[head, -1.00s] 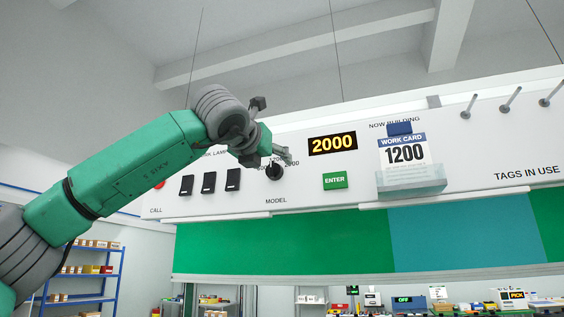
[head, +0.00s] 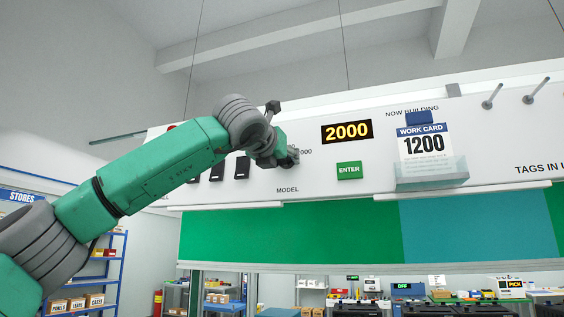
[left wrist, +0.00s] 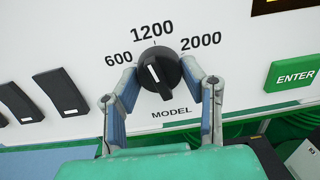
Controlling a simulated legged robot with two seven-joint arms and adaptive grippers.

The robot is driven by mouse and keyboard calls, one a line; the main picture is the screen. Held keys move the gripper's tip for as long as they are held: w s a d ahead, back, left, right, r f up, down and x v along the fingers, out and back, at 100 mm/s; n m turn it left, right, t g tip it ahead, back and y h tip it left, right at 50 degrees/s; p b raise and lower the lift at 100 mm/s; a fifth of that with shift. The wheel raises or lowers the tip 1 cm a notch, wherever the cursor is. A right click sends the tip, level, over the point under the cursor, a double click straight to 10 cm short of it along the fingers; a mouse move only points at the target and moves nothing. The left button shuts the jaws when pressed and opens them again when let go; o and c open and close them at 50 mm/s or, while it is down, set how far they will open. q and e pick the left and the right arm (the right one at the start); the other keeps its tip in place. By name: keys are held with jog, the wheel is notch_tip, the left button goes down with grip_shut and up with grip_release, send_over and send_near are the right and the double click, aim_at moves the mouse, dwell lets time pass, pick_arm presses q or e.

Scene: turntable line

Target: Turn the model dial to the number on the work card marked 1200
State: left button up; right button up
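The black model dial (left wrist: 160,72) is on the white panel in the left wrist view, with 600, 1200 and 2000 printed around its top. Its ridge carries a white line tilted up and left; I cannot tell exactly which number it marks. My left gripper (left wrist: 160,80) has one finger on each side of the dial, close to its rim; contact is not clear. In the head view my left gripper (head: 290,157) hides the dial. The work card (head: 424,146) reads 1200. The display (head: 347,131) reads 2000. My right gripper is not in view.
A green ENTER button (head: 349,170) is right of the dial, and black rocker switches (head: 242,168) are left of it. The card sits in a clear holder (head: 432,175). Pegs (head: 536,90) stick out at the upper right.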

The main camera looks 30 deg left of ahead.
pick_arm(q)
jog(key=shift+a+f+n, duration=0.1)
jog(key=shift+n, duration=0.2)
jog(key=shift+d+n+b, duration=0.4)
jog(key=shift+n+b, duration=0.3)
jog(key=shift+b, duration=0.25)
jog(key=shift+a, duration=0.4)
jog(key=o, duration=1.1)
jog(key=shift+o, duration=0.2)
jog(key=shift+w+d, duration=0.1)
